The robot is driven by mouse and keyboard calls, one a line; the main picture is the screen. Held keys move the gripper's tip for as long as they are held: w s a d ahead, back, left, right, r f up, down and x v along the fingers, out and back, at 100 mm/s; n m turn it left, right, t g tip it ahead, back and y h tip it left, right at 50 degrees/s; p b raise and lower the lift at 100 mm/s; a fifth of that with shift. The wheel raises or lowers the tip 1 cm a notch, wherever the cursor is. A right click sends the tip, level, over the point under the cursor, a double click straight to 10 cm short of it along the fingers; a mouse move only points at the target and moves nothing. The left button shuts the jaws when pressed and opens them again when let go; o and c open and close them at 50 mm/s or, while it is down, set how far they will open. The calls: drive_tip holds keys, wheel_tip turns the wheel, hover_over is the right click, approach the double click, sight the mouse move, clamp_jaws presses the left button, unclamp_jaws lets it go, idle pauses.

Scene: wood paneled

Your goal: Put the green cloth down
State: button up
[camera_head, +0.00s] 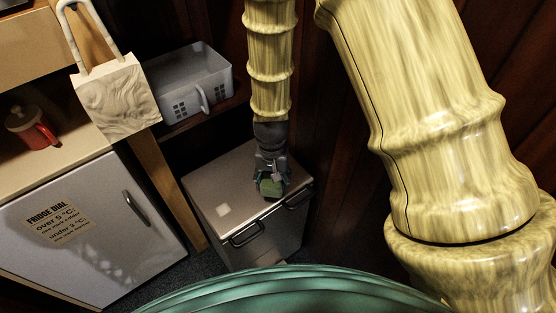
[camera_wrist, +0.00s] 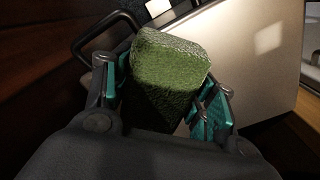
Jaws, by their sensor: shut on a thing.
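The green cloth (camera_wrist: 168,75) is a bulky, textured green block between the two fingers of my gripper (camera_wrist: 165,95) in the wrist view. My gripper is shut on it. In the head view my gripper (camera_head: 271,178) points down over the front right part of a grey metal cabinet top (camera_head: 222,180), with the cloth (camera_head: 270,187) at its tip. The cabinet top also shows behind the cloth in the wrist view (camera_wrist: 250,70). I cannot tell whether the cloth touches the top.
Dark handles (camera_head: 246,236) stick out at the cabinet's front edge. A grey-blue basket (camera_head: 190,85) sits on a shelf behind left. A white fridge (camera_head: 95,230), a red lidded mug (camera_head: 38,130) and a hanging pale bag (camera_head: 117,95) are at left. The left of the cabinet top is clear.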

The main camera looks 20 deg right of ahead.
drive_tip(key=w+d, duration=0.1)
drive_tip(key=w, duration=0.2)
drive_tip(key=w+d, duration=0.2)
drive_tip(key=w, duration=0.2)
drive_tip(key=w+d+f+p, duration=0.1)
drive_tip(key=w+d, duration=0.1)
drive_tip(key=w, duration=0.1)
drive_tip(key=shift+w, duration=0.2)
drive_tip(key=shift+f+p, duration=0.4)
drive_tip(key=shift+f, duration=1.4)
drive_tip(key=shift+f, duration=0.1)
drive_tip(key=o, duration=1)
drive_tip(key=shift+o, duration=0.2)
wheel_tip(320, 180, up, 12)
drive_tip(key=b, duration=0.1)
